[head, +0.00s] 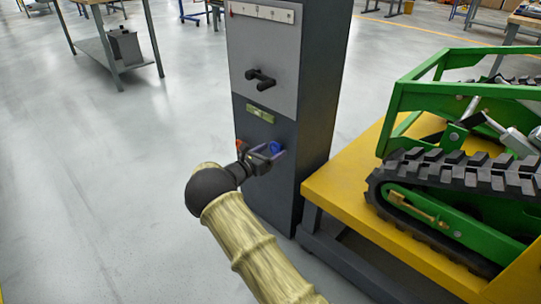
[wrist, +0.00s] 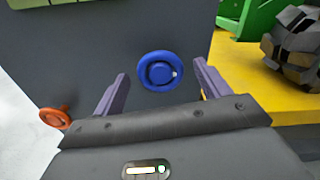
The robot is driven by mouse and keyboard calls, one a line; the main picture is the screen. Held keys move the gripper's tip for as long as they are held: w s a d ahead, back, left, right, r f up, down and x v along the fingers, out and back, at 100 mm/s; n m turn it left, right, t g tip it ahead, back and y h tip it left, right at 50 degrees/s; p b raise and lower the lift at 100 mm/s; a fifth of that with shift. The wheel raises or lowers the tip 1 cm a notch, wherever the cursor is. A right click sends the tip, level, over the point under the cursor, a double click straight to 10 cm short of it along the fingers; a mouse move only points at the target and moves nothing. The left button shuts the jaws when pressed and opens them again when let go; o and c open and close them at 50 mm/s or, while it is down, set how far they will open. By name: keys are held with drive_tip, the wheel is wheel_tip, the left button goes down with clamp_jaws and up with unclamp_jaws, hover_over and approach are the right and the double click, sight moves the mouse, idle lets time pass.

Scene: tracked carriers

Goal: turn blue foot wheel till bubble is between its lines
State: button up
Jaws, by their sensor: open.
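The blue foot wheel (wrist: 160,72) is a round knob on the dark front of a grey cabinet; it also shows, partly covered, in the head view (head: 275,147). My gripper (head: 267,153) is open in front of it. In the wrist view its two purple-grey fingers (wrist: 161,76) stand left and right of the wheel, with a gap on each side. A yellow-green strip (head: 260,113), perhaps the level, sits above the wheel. Only its lower edge (wrist: 60,3) shows in the wrist view. I cannot make out the bubble or its lines.
An orange wheel (wrist: 54,117) sits lower left of the blue one. A black handle (head: 260,79) sticks out higher on the cabinet (head: 318,110). A yellow platform (head: 345,185) with a green tracked carrier (head: 465,195) stands close at right.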

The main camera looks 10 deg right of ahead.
drive_tip(key=shift+w+d, duration=0.15)
drive_tip(key=shift+d, duration=0.05)
drive_tip(key=shift+c, duration=0.4)
drive_tip(key=c, duration=0.9)
drive_tip(key=shift+n, duration=0.4)
